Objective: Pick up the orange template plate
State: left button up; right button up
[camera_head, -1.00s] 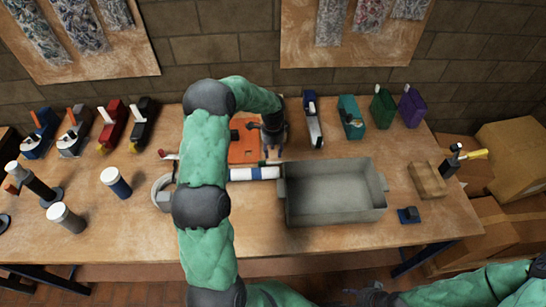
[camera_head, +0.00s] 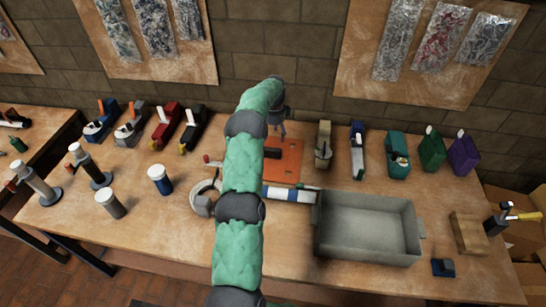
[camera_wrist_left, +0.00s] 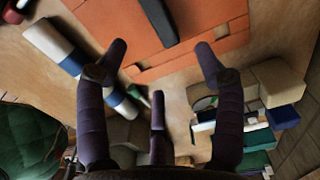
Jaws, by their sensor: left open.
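The orange template plate (camera_head: 288,165) lies flat near the middle of the bench, partly hidden by my left arm. It has a black bar-shaped handle (camera_head: 273,153) on top. My left gripper (camera_head: 279,129) is open and empty above the plate's far edge. In the left wrist view the orange plate (camera_wrist_left: 205,30) fills the upper middle, with its black handle (camera_wrist_left: 158,20) at the top. The spread fingers of the left gripper (camera_wrist_left: 160,50) point toward it, apart from the handle. My right gripper is not in view.
A white and blue cylinder (camera_head: 290,194) lies in front of the plate. A grey metal bin (camera_head: 368,254) stands at its front right. A beige tool (camera_head: 323,145) stands just right of the plate. Several coloured tools line the back.

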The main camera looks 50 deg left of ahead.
pick_arm(q)
jog(key=a, duration=0.1)
send_over(272, 150)
jog(key=f, duration=0.5)
jog(key=shift+a+f+b, duration=0.25)
jog(key=shift+a+b, duration=0.05)
jog(key=f, duration=0.4)
jog(key=shift+s+d+f+b, duration=0.1)
jog(key=shift+d+f+b, duration=0.1)
jog(key=shift+d+b, duration=0.15)
jog(key=shift+a+f, duration=0.1)
jog(key=shift+f, duration=0.35)
jog(key=shift+r, duration=0.1)
jog(key=shift+c, duration=0.3)
grip_shut()
